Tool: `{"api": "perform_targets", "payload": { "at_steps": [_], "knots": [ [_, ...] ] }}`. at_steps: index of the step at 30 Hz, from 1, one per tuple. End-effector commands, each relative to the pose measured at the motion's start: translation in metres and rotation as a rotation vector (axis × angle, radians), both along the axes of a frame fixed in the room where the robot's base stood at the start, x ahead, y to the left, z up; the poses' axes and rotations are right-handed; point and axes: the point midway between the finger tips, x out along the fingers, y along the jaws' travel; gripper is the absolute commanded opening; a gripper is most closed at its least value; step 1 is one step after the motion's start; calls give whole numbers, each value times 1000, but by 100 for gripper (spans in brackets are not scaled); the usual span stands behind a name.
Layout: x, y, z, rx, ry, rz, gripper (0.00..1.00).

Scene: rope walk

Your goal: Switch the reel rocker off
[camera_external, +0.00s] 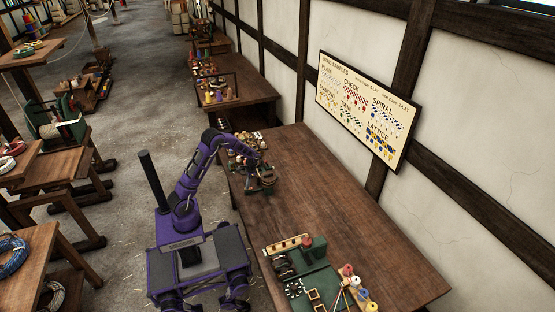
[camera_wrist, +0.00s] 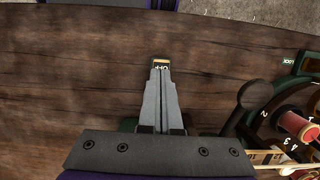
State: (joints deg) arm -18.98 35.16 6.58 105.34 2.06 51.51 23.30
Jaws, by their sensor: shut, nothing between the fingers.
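My gripper (camera_wrist: 162,72) is shut and empty, its two fingers together in the middle of the wrist view. Just at its fingertips shows a small plate with an orange strip and white lettering that seems to read OFF (camera_wrist: 161,63); I take it to be part of the reel rocker. The fingers hide the rest, so its tilt and any contact cannot be told. In the external view my gripper (camera_external: 266,182) is low over the far left part of the long wooden table (camera_external: 330,185). The rocker cannot be made out there.
A dark round-ended lever (camera_wrist: 255,95), a red spool (camera_wrist: 297,124) and a numbered dial stand close right of my fingers. Bare wood lies left. A green machine (camera_external: 310,285) stands at the table's near end.

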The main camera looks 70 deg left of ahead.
Motion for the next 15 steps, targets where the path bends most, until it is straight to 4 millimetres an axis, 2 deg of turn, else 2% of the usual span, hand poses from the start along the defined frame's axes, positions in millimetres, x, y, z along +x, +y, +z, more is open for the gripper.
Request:
{"api": "perform_targets", "payload": {
  "at_steps": [15],
  "knots": [
    [-4, 0, -7, 0, -60, 2, 0]
  ]
}}
